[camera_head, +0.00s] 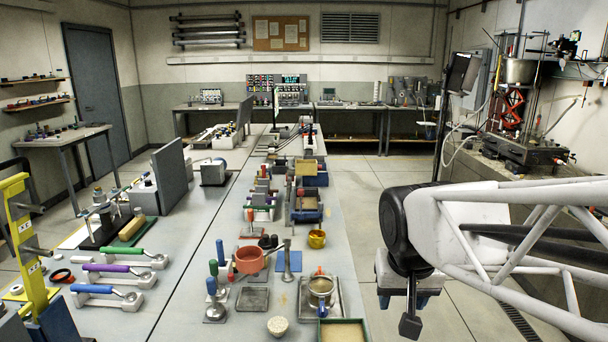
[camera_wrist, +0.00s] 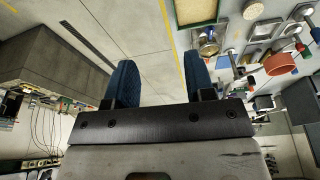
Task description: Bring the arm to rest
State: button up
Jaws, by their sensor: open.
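My arm (camera_head: 490,225) reaches in from the right in the head view, beside the long table's right edge. My gripper (camera_head: 409,305) hangs low over the floor, apart from the table. In the wrist view the two blue fingers of my gripper (camera_wrist: 160,82) stand well apart. Only bare floor shows between them, and they hold nothing.
The long table (camera_head: 190,310) is crowded on its right side. Nearest my gripper are a green-rimmed tray (camera_head: 342,321), a metal strainer (camera_head: 321,284) and an orange pot (camera_head: 249,261). A workbench (camera_head: 530,165) stands at the right. Floor (camera_head: 370,220) between them is clear.

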jog(key=s+d+f, duration=0.2)
jog(key=s+f, duration=0.1)
jog(key=s, duration=0.7)
jog(key=shift+d+n, duration=0.15)
jog(key=shift+n, duration=0.25)
